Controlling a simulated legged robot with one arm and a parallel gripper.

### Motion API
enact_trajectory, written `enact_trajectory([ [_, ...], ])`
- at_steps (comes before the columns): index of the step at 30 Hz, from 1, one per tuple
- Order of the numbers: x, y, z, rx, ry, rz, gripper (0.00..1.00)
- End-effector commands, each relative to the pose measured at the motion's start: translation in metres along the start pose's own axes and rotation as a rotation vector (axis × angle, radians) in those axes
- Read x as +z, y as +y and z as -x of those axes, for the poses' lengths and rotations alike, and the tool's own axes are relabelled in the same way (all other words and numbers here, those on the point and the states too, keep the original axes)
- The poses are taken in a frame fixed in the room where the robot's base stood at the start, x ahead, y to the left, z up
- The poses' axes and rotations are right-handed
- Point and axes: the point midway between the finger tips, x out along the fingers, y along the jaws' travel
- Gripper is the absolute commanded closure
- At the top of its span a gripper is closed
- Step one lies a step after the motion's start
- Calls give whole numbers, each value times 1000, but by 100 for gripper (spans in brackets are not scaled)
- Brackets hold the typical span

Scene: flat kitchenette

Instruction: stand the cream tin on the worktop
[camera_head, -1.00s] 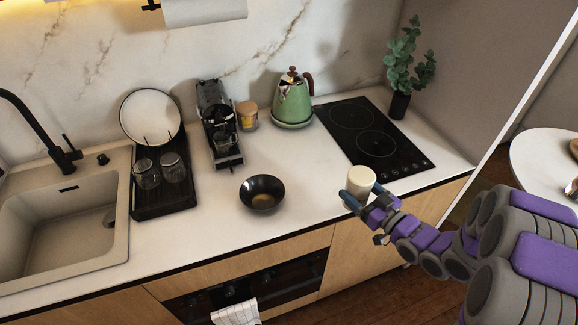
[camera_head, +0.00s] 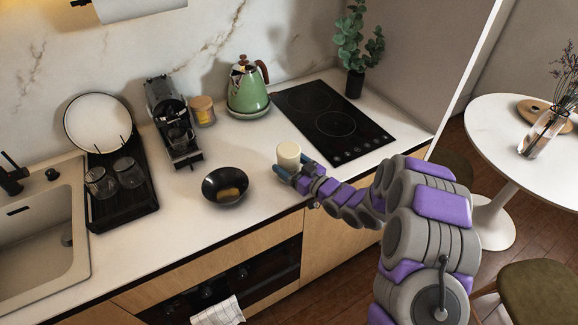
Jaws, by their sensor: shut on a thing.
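The cream tin (camera_head: 289,153) is a short, pale, upright cylinder in the head view, over the worktop (camera_head: 262,137) between the black bowl and the hob. My gripper (camera_head: 284,170) is shut on the tin, with a dark finger showing at its lower front. The tin's lower part is partly hidden by the fingers. I cannot tell whether its base touches the worktop.
A black bowl (camera_head: 225,186) with something brown in it stands left of the tin. The black hob (camera_head: 334,122) lies to the right. A green kettle (camera_head: 247,90), a lidded jar (camera_head: 202,111) and a coffee machine (camera_head: 172,124) stand behind. Bare worktop lies between bowl and hob.

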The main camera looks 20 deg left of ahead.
Motion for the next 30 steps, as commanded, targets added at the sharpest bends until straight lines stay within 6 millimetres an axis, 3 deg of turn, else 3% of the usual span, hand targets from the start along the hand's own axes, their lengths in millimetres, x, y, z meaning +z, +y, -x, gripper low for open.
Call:
enact_trajectory([
  [7,3,-1,-5,-1,1,3,66],
  [8,4,-1,-5,-1,0,2,20],
  [14,3,1,-2,-1,2,0,1],
  [23,4,0,-2,0,-2,1,0],
  [30,4,1,26,2,-5,-1,0],
])
